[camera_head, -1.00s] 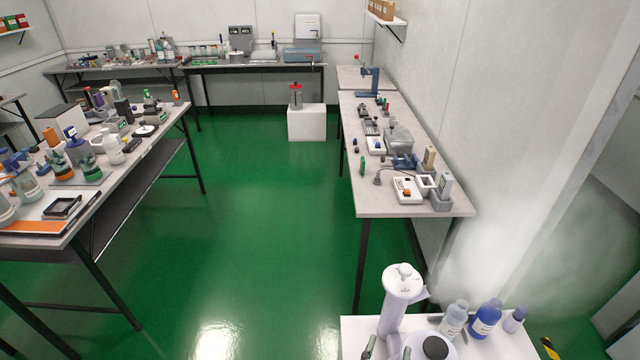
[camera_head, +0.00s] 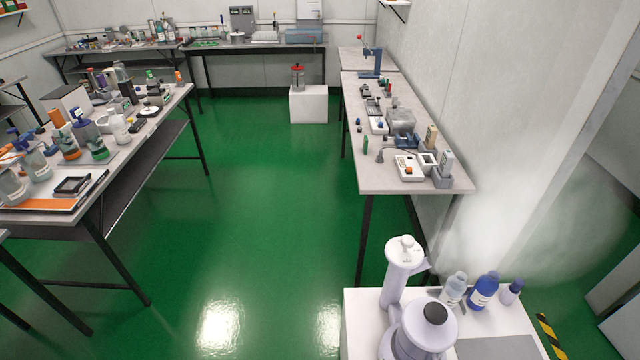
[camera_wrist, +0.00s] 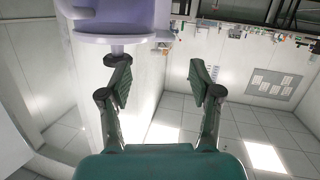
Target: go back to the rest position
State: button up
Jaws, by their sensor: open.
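My gripper (camera_wrist: 159,76) shows in the wrist view with its two dark green fingers spread wide apart. Nothing is between the fingers. The wrist view looks upside down, with pale tiles and bright light panels below and benches along the top.
A crowded bench (camera_head: 107,182) stands left. Green floor (camera_head: 265,215) between is clear.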

jog(key=s+d+f+n+g+y, duration=0.1)
jog(key=s+f+n+y, duration=0.15)
jog(key=s, duration=0.65)
jog(key=s+d+r+m, duration=0.1)
jog(key=s+r, duration=1.1)
jog(key=s, duration=0.4)
jog(key=shift+t+y, duration=0.4)
jog(key=shift+y, duration=0.05)
